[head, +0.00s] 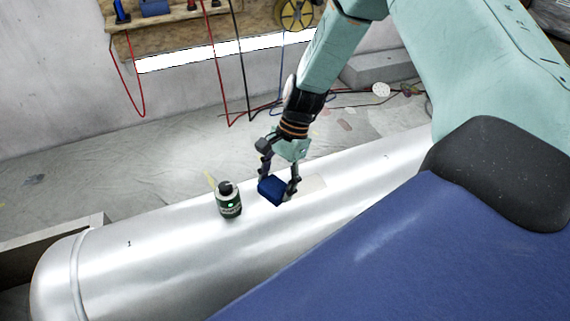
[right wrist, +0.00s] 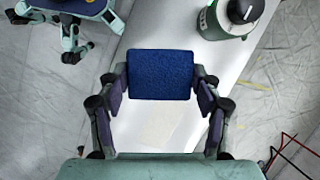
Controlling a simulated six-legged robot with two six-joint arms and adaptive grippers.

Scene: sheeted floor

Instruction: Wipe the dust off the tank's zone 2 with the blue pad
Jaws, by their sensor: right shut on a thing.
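The tank (head: 150,262) is a shiny silver cylinder lying on its side, with a small "1" near its left end and a "3" towards the right. A faint beige dust patch (head: 312,186) lies on its top between them. It also shows in the right wrist view (right wrist: 155,130). My right gripper (head: 279,188) is shut on the blue pad (head: 271,191), beside the patch's left edge. The pad shows between the fingers in the right wrist view (right wrist: 160,75); whether it touches the tank is unclear.
A dark green and white canister (head: 229,203) with a black knob stands on the tank, just left of the pad. Red and dark cables (head: 225,70) hang from a wooden wall board behind. A grey block (head: 378,68) stands on the sheeted floor.

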